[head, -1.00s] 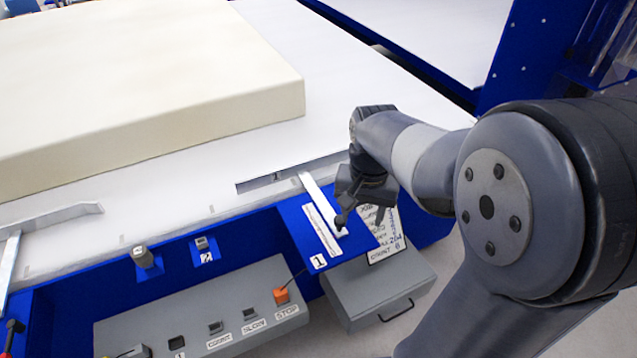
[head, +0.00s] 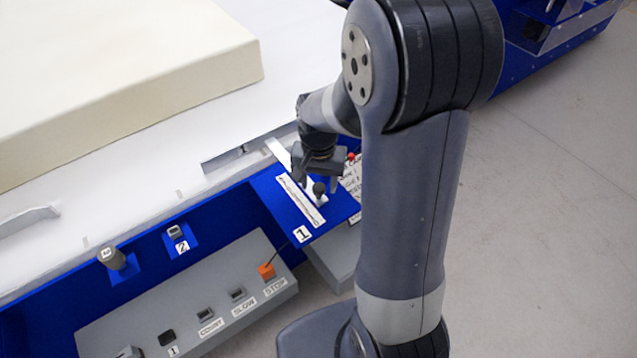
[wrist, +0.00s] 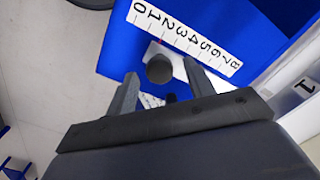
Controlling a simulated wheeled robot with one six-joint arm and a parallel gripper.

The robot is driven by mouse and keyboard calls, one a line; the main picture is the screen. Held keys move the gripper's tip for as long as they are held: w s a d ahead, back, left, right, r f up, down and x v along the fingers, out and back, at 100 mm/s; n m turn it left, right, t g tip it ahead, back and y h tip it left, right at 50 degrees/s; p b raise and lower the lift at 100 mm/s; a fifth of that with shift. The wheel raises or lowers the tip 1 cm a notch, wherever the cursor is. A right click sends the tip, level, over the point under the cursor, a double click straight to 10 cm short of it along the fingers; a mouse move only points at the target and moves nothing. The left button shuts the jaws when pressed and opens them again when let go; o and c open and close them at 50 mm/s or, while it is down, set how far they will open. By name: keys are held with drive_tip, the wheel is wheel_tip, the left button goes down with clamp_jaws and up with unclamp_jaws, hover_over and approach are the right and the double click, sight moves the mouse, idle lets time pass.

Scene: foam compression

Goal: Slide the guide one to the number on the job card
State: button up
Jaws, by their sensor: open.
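Guide one's dark round knob (head: 319,189) stands at the near end of a pale bar (head: 277,150) on the blue plate marked 1. A white number scale (head: 300,201) lies beside it. In the wrist view the knob (wrist: 160,69) shows between the two fingertips, with a gap on each side, and the scale (wrist: 185,40) reads from 0 up to 8. I cannot tell exactly which number the guide stands at. My gripper (head: 317,176) is open, right at the knob. The job card (head: 352,178) is mostly hidden behind my arm, its writing unreadable.
A grey control panel (head: 190,310) with an orange STOP switch (head: 266,271) is in front of the plate. A second control marked 2 (head: 175,232) and a grey knob (head: 111,256) are to the left. A large cream foam block (head: 110,70) lies on the white table.

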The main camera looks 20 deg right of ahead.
drive_tip(key=shift+f, duration=0.5)
clamp_jaws()
idle(0.3)
